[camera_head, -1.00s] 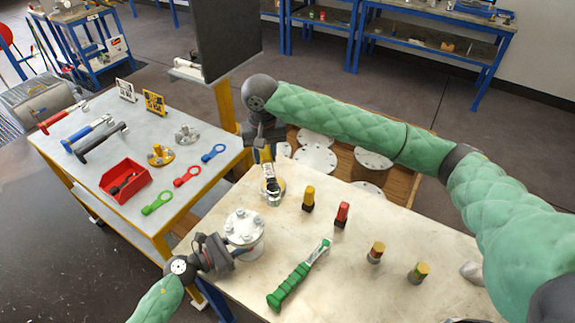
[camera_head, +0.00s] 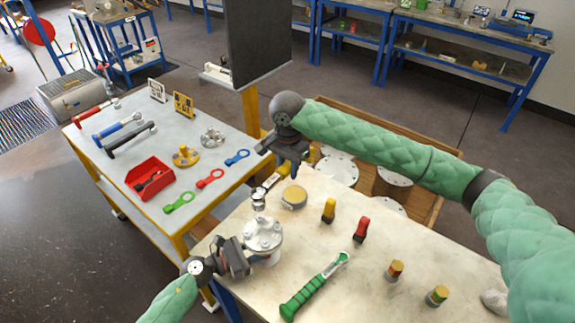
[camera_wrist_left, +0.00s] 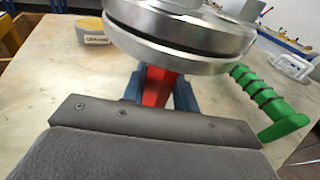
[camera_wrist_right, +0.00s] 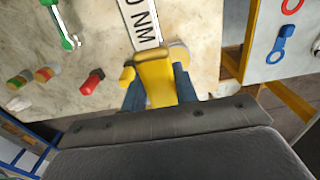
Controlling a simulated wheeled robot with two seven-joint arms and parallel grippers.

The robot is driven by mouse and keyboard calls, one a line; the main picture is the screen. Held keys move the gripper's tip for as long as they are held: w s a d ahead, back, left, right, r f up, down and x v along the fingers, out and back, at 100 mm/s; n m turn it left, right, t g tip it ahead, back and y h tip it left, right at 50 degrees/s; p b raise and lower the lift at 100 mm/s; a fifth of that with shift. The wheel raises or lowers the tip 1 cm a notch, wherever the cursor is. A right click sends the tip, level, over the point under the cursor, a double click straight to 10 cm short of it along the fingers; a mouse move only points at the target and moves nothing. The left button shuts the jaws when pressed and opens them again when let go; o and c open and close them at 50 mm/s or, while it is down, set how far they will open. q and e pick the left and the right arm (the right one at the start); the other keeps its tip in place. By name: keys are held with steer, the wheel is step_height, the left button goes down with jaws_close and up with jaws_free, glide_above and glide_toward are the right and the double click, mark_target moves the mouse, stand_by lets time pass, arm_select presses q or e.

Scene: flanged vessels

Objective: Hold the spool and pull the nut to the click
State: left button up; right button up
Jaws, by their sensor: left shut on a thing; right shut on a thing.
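The spool (camera_head: 262,235) is a grey flanged vessel standing upright near the left edge of the pale table, with several bolts and nuts on its top flange. Its flange edges fill the top of the left wrist view (camera_wrist_left: 180,30). My left gripper (camera_head: 240,258) is shut on the spool below the flange; a red part shows between its fingers. My right gripper (camera_head: 296,160) is shut on the yellow handle of a torque wrench (camera_wrist_right: 153,80), whose scale reads "NM". The wrench's shiny head (camera_head: 258,198) is behind the spool, apart from its nuts.
A round yellow-topped tin (camera_head: 294,196) lies right of the wrench head. The side table (camera_head: 150,130) holds a red bin (camera_head: 150,179) and more tools.

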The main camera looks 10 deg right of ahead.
steer(key=shift+f, duration=1.8)
steer(key=shift+f, duration=1.25)
steer(key=shift+m, duration=0.5)
steer(key=shift+s+d+r, duration=0.1)
steer(key=shift+s+r, duration=0.05)
steer(key=shift+r, duration=0.7)
steer(key=shift+s+d+r, duration=0.15)
steer(key=shift+r, duration=0.65)
steer(key=shift+s+d+r, duration=0.1)
steer(key=shift+s+r, duration=0.05)
steer(key=shift+r, duration=0.7)
arm_select(q)
steer(key=o, duration=1)
steer(key=shift+c, duration=0.2)
